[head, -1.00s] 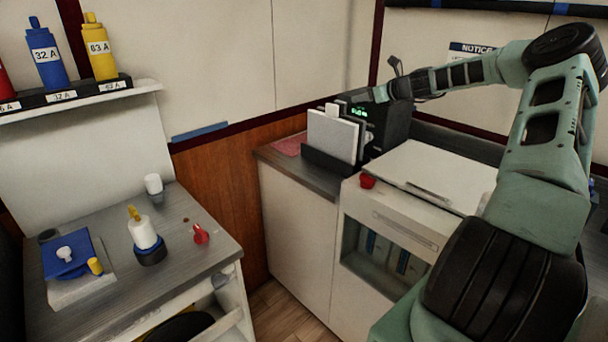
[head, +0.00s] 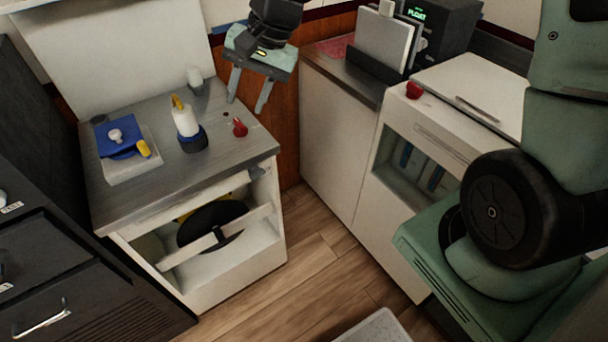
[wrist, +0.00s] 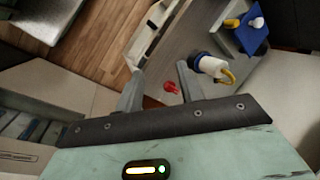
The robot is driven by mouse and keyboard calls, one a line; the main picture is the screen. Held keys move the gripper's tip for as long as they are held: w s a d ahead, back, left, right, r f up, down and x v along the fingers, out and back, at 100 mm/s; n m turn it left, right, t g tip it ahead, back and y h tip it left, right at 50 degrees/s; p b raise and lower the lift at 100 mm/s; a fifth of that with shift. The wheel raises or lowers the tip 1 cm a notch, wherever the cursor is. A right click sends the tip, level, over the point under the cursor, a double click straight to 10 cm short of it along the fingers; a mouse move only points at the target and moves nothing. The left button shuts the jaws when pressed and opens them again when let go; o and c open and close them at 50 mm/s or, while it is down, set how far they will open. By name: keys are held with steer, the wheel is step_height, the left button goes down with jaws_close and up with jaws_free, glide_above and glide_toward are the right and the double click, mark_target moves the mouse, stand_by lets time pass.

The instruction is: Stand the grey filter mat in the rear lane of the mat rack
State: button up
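The mat rack (head: 365,68) is a dark holder on the counter at the upper middle right of the head view. A pale, near-white mat (head: 382,42) stands upright at its front. Behind it a darker grey panel, seemingly the grey filter mat (head: 413,38), also stands upright, mostly hidden. I cannot tell exactly which lane it is in. My gripper (head: 247,106) is well left of the rack, pointing down by the left worktop's right rear edge. Its fingers are apart with nothing between them. They also show apart in the wrist view (wrist: 159,75).
The left worktop (head: 215,155) holds a white bottle (head: 186,120) in a dark blue ring, a red piece (head: 239,127), a white cup (head: 195,79) and a blue pad (head: 118,139). A black unit with a green display (head: 448,28) stands behind the rack.

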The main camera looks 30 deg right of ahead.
steer(key=s+a+n+g+h, duration=0.1)
steer(key=s+a+n+h, duration=0.1)
steer(key=s+n, duration=1.2)
steer(key=s+h, duration=0.1)
steer(key=s, duration=0.9)
steer(key=shift+h, duration=0.4)
